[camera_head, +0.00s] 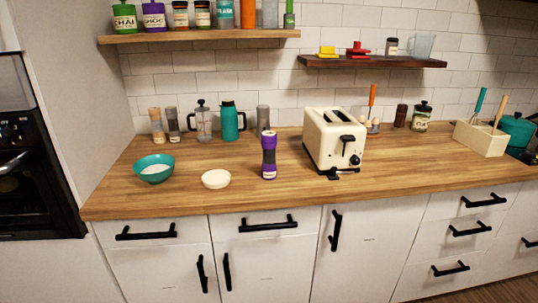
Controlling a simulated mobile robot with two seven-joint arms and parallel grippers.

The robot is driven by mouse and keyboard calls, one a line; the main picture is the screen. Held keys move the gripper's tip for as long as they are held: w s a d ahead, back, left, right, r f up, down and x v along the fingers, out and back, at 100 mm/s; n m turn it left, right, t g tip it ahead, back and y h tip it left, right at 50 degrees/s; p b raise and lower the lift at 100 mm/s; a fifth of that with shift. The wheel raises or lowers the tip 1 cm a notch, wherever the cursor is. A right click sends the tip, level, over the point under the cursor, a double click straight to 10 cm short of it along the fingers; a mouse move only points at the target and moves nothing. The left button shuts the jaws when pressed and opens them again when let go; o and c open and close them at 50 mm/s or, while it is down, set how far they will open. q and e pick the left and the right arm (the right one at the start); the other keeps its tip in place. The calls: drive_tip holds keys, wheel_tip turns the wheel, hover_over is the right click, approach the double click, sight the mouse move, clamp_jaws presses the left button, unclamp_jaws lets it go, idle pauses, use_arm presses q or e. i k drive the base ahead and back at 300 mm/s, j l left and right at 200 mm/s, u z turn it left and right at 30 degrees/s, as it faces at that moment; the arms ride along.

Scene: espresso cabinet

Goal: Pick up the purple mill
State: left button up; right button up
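The purple mill (268,155) stands upright on the wooden countertop, near the middle of the view. It has purple ends and a dark middle section. It stands between the small cream bowl on its left and the cream toaster on its right, apart from both. Neither of my grippers shows in the head view.
The cream toaster (335,139) stands right of the mill, and the small cream bowl (216,179) and teal bowl (154,168) stand left. A grey cylinder (263,119) is behind it. The wooden countertop (245,198) is bare in front of the mill.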

sight(269, 169)
drive_tip(key=i+l, duration=0.15)
drive_tip(key=l, duration=0.25)
drive_tip(key=i+l+u, duration=0.1)
drive_tip(key=l, duration=0.3)
drive_tip(key=i+l, duration=0.15)
drive_tip(key=l, duration=0.3)
